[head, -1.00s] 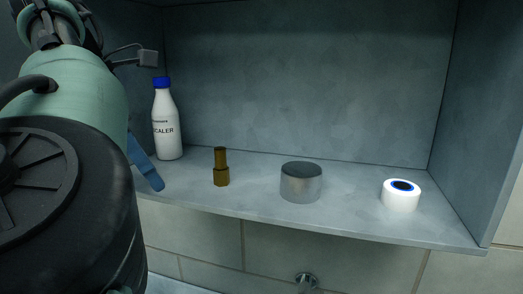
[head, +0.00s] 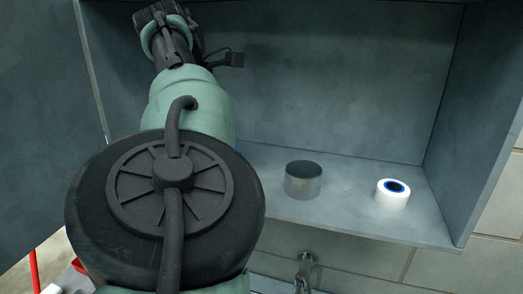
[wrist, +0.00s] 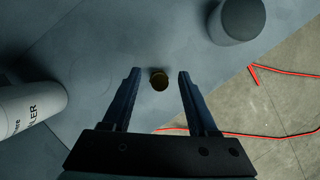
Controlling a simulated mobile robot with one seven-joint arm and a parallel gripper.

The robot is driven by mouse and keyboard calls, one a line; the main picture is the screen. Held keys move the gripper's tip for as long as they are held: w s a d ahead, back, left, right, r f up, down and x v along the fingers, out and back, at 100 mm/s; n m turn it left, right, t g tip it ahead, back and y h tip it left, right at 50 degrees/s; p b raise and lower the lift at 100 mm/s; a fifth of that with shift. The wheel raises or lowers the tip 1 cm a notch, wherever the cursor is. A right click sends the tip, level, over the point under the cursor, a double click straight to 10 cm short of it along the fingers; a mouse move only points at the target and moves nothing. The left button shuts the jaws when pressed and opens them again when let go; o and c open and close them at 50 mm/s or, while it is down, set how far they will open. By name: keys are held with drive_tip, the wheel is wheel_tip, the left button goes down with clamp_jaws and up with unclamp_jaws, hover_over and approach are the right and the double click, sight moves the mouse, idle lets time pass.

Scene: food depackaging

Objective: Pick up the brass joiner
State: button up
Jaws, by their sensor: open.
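My gripper (wrist: 156,73) is open, with one dark finger on each side of the joiner near the fingertips. There are gaps between the joiner and both fingers, and the jaws are not closed on it. How far the fingers are above the shelf is hard to tell. In the head view my arm hides the joiner and the gripper.
A white scaler bottle (wrist: 30,108) stands left of my gripper. A grey cylinder with a dark top (head: 303,180) stands to the right and also shows in the wrist view (wrist: 238,20). A white roll with a blue ring (head: 392,195) is farther right. The shelf's front edge is close.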

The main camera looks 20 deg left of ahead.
drive_tip(key=x, duration=0.3)
drive_tip(key=shift+w+d+b, duration=0.1)
drive_tip(key=shift+w+b, duration=0.05)
drive_tip(key=shift+b, duration=0.2)
clamp_jaws()
